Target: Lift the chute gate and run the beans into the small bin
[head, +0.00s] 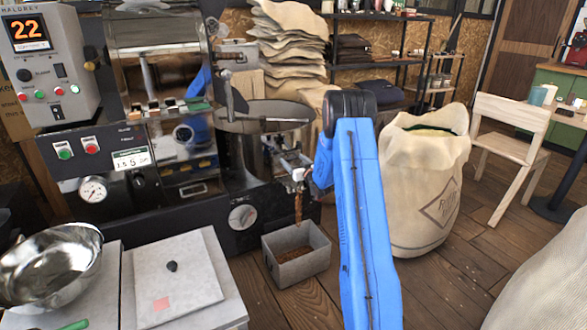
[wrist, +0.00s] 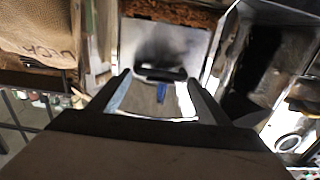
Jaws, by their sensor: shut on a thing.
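The small grey bin (head: 284,272) stands on the floor below the chute of the round cooling drum (head: 262,122), with some brown beans (head: 298,254) inside. A thin brown stream of beans (head: 298,208) drops from the chute mouth into it. In the wrist view the chute gate (wrist: 165,42) is a pale metal plate with a dark handle bar, and brown beans (wrist: 170,10) show beyond its edge. My gripper (wrist: 158,77) is shut on the gate at this handle. In the head view my blue arm partly hides the chute and the gate.
A full bean sack (head: 420,195) stands right of my arm, with a wooden chair (head: 510,140) behind it. The roaster's control panel (head: 48,65), a metal bowl (head: 50,262) and a pale board (head: 180,275) are at left. Open plank floor lies right of the bin.

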